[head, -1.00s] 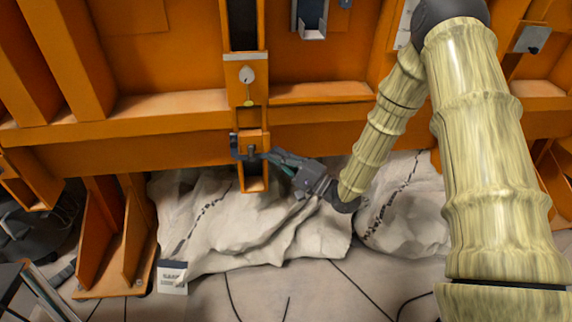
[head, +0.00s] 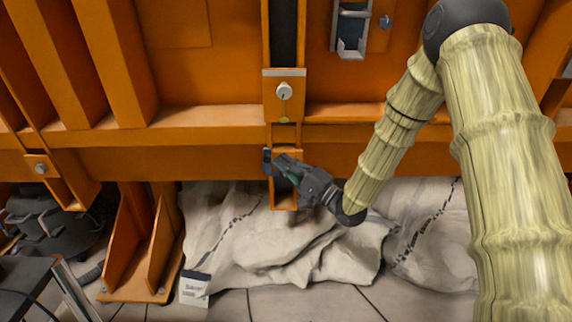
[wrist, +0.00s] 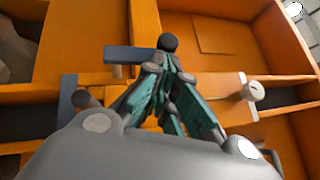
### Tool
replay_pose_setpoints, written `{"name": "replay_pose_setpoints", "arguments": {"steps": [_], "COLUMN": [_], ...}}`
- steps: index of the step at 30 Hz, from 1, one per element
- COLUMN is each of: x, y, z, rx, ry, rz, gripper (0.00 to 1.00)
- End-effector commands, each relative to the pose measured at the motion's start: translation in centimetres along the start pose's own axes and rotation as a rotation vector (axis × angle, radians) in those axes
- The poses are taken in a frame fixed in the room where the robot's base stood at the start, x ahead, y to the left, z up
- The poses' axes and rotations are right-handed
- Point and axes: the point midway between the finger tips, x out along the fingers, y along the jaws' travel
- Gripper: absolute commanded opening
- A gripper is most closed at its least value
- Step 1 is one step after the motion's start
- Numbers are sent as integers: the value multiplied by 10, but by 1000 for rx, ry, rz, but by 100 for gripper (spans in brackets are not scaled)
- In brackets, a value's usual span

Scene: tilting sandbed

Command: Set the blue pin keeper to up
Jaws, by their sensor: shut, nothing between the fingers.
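The blue pin keeper (wrist: 130,53) shows in the wrist view as a flat blue-grey bar beside a dark round knob (wrist: 167,42). In the head view the keeper (head: 267,158) is a small dark blue piece at the left edge of the orange slotted bracket (head: 285,206). My gripper (head: 281,161) reaches in from the right, its tips at the keeper. In the wrist view my gripper (wrist: 168,66) has its fingers shut together just below the knob, with nothing seen between them. The fingers hide part of the keeper, and I cannot tell whether they touch it.
A white round knob (head: 284,91) sits on a plate above the bracket. A grey latch (head: 351,30) hangs at upper right. Pale sacks (head: 290,250) lie below the orange beam (head: 370,160). A dark table (head: 30,285) stands at lower left.

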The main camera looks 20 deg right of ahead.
Motion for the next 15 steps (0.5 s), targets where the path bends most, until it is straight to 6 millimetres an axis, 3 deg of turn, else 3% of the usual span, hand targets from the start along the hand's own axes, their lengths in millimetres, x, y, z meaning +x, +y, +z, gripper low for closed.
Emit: {"name": "replay_pose_setpoints", "arguments": {"steps": [15], "x": [11], "y": [-7], "z": [8], "rx": [-58], "ry": [1], "rz": [79], "gripper": [0]}}
